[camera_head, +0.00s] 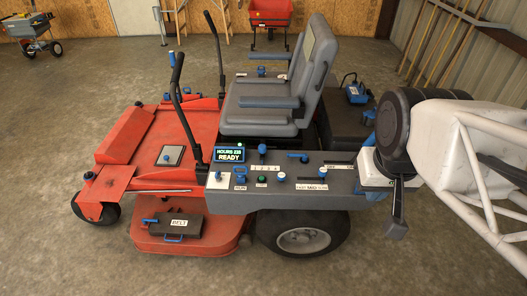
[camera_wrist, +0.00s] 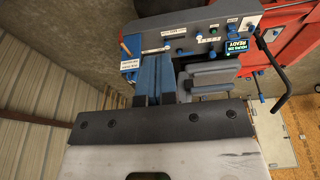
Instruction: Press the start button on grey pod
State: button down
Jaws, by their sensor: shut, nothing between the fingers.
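The grey pod (camera_head: 285,190) is the side console of a red mower, and it also shows in the wrist view (camera_wrist: 188,25). It carries a small green button (camera_head: 262,179), also visible in the wrist view (camera_wrist: 214,30). Its label is too small to read, so I cannot tell surely that it is the start button. Blue-capped knobs and levers stand around it. A lit display (camera_head: 230,155) reads "READY". My gripper (camera_wrist: 153,58) is shut and empty near the pod's right end in the head view, apart from the green button. Its fingertips are unclear in the head view.
The grey seat (camera_head: 270,100) stands behind the pod. Two tall black control levers (camera_head: 178,75) rise at the left. The red mower deck (camera_head: 160,130) extends left. A corrugated wall (camera_wrist: 35,90) is at the left in the wrist view. Concrete floor (camera_head: 60,250) is clear in front.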

jog(key=shift+w+a, duration=0.1)
dwell(0.3)
jog(key=m+t+y, duration=0.4)
jog(key=m+y, duration=0.2)
jog(key=m, duration=1.3)
send_over(261, 179)
notch_tip(261, 179, down, 35)
jog(key=shift+w+f, duration=0.1)
jog(key=shift+f+n, duration=0.1)
jog(key=shift+n, duration=0.2)
jog(key=shift+f, duration=4.3)
